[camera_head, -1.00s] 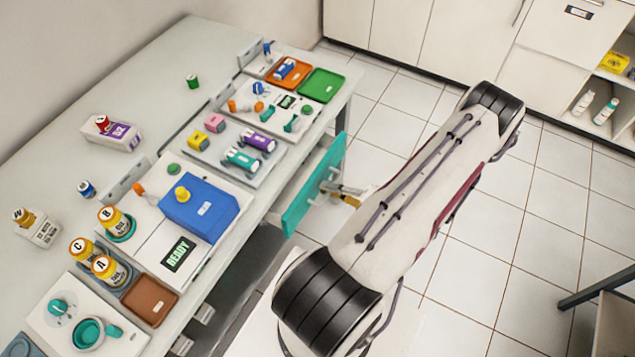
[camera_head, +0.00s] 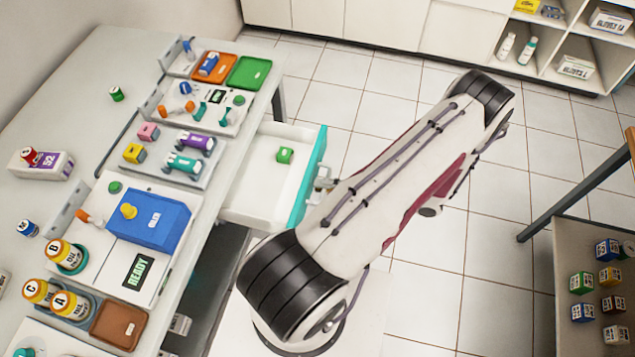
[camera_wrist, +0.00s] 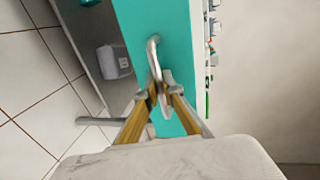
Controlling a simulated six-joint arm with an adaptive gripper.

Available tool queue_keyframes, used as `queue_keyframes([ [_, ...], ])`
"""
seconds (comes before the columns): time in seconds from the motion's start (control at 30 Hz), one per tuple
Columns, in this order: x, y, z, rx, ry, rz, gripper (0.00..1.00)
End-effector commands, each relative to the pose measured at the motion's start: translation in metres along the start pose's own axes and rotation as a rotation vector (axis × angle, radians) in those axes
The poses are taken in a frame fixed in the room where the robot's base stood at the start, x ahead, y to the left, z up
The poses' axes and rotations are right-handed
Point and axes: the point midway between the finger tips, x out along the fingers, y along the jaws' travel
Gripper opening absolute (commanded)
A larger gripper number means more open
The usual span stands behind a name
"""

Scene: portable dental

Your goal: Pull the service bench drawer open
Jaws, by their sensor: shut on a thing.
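The service bench drawer (camera_head: 262,201) is pulled well out from the bench (camera_head: 133,62). My gripper (camera_wrist: 159,88) is shut on the drawer's metal handle (camera_wrist: 152,50). In the head view the gripper (camera_head: 324,184) is at the outer face of the teal front, mostly hidden behind my arm.
On the bench stand a blue box (camera_head: 149,222), small trays with coloured parts, and labelled bottles. A shelf with small boxes (camera_head: 582,283) stands at the lower right. White cabinets (camera_head: 375,28) line the back. Tiled floor is clear between.

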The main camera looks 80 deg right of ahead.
Motion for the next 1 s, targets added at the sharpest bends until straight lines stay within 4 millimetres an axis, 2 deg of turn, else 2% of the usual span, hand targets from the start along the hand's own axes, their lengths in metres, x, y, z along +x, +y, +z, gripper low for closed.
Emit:
queue_keyframes([
  [0.33,-0.001,0.0,-0.001,-0.001,0.002,0.0,0.0],
  [0.37,-0.001,0.0,-0.001,-0.001,0.002,0.0,0.14],
  [0.77,-0.002,0.0,-0.001,-0.001,0.001,0.0,0.14],
  [1.0,-0.014,0.0,-0.001,-0.002,0.003,0.0,0.14],
])
